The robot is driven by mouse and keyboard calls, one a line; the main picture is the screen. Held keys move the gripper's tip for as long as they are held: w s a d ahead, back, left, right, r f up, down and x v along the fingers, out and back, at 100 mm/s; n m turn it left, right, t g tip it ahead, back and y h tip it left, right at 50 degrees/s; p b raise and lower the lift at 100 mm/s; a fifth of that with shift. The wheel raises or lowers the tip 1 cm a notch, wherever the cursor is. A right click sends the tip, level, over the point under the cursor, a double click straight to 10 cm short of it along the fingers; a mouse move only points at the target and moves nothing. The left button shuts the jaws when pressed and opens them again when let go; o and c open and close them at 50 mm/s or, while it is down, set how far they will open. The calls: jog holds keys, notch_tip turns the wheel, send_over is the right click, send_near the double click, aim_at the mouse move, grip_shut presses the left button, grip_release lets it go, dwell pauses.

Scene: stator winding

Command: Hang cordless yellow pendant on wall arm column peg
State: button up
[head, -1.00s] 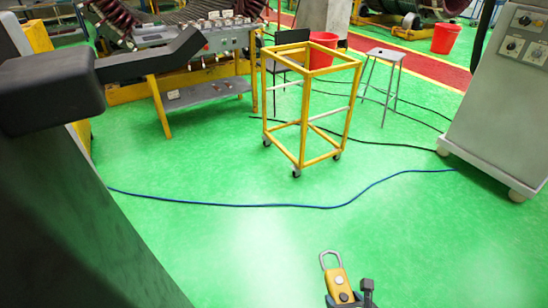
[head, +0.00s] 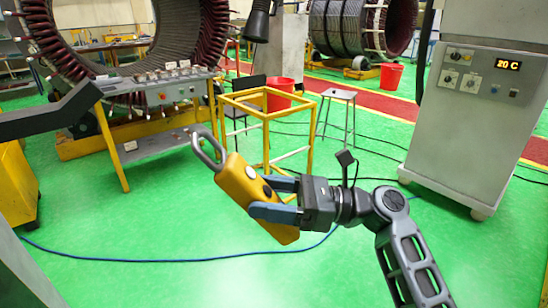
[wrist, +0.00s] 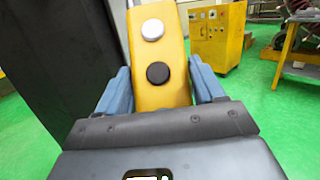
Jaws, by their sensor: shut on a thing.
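The yellow pendant (head: 240,187) has a grey loop (head: 208,148) at its upper left end and round buttons on its face. It is tilted, with no cord visible. My gripper (head: 275,198) is shut on its body with blue fingers on either side. In the wrist view, the pendant (wrist: 158,60) stands between the fingers, with a white and a black button showing; its loop is mostly cut off. A dark bar with an upturned end (head: 62,115), which looks like the column peg, reaches in from the left. The pendant is apart from it, to the right and lower in the picture.
A dark upright surface (wrist: 65,50) fills the left of the wrist view. A yellow frame cart (head: 266,125), a bench with a control panel (head: 185,92) and a stool (head: 338,95) stand beyond. A grey cabinet (head: 465,130) is at right. Green floor is open, crossed by cables.

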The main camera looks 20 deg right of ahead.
jog(key=s+a+r+n+g+y, duration=0.1)
jog(key=s+r+n+g+y, duration=0.1)
jog(key=s+r+n+g, duration=0.3)
jog(key=s+a+r+g+y, duration=0.1)
jog(key=s+r+g+y, duration=0.1)
jog(key=r+g, duration=0.35)
jog(key=s+a+t+b, duration=0.2)
jog(key=s+a+b, duration=0.1)
jog(key=a, duration=1)
jog(key=shift+s+a+f, duration=0.35)
jog(key=shift+s+a, duration=0.05)
jog(key=shift+s, duration=0.2)
dwell(0.7)
dwell(0.6)
jog(key=o, duration=1.5)
jog(key=shift+f, duration=0.15)
